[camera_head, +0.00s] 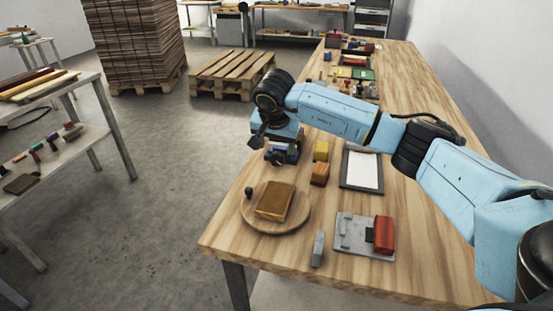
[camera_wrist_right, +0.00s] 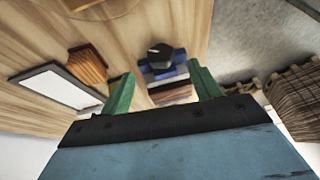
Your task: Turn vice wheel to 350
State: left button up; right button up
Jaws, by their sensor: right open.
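The vice (camera_head: 292,154) is a small dark blue-purple body near the left edge of the wooden table, partly hidden by my right arm. In the right wrist view it shows as a blue and brown block (camera_wrist_right: 168,76) with a dark rounded part (camera_wrist_right: 160,52), perhaps its wheel. My right gripper (camera_wrist_right: 163,88) is open, its green fingers apart on either side of the vice. Contact cannot be told. In the head view the right hand hangs over the vice and its fingertips are hard to make out. Any scale on the wheel is unreadable. My left gripper is not in view.
Yellow (camera_head: 321,151) and orange-brown (camera_head: 319,174) blocks and a framed white sheet (camera_head: 363,168) lie right of the vice. In front are a round board (camera_head: 265,227) bearing a brown block (camera_head: 274,202), and a grey plate (camera_head: 352,242) with a red block (camera_head: 384,234).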

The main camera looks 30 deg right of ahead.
aim_at(277, 158)
jog(key=x, duration=0.6)
jog(key=shift+w+f+b, duration=0.15)
jog(key=shift+f+b, duration=0.15)
jog(key=shift+b, duration=0.1)
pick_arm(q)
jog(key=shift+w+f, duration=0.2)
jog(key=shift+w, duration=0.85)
pick_arm(e)
jog(key=c, duration=1)
